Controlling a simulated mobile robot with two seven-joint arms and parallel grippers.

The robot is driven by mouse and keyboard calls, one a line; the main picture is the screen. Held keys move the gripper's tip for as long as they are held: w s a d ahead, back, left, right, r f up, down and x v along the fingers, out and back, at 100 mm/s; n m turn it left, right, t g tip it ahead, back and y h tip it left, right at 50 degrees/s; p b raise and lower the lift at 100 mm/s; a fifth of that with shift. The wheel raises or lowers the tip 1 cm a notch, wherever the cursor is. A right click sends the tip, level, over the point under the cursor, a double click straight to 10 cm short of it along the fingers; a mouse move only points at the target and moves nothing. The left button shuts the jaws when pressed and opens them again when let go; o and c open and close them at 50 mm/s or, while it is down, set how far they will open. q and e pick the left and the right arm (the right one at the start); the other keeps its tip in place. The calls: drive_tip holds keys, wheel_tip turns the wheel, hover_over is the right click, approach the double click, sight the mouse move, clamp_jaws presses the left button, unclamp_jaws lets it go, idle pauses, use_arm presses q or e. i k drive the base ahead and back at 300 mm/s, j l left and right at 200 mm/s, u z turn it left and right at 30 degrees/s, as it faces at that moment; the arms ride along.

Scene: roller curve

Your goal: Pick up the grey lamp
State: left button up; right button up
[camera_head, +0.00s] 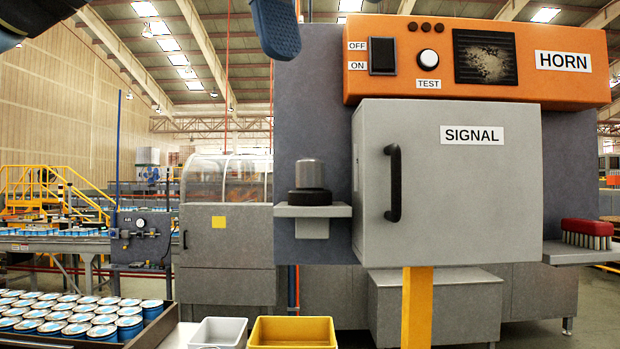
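The grey lamp (310,175) stands upright on a small grey shelf (290,211). It is a short grey cylinder with a wide black base, left of the cabinet door marked SIGNAL. One blue finger-like part (276,30) hangs in from the top edge, above and left of the lamp and clear of it. It looks like part of my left gripper; the rest is cut off, so its opening does not show. A dark blue piece of my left arm shows at the top left corner. My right gripper is out of view.
The SIGNAL door (446,190) has a black handle. Above it is an orange HORN panel (570,85) with a switch. A red brush (587,233) lies on the right shelf. White (219,330) and yellow (292,331) bins and several blue tins stand low at left.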

sight(309, 172)
drive_tip(key=i, duration=1.4)
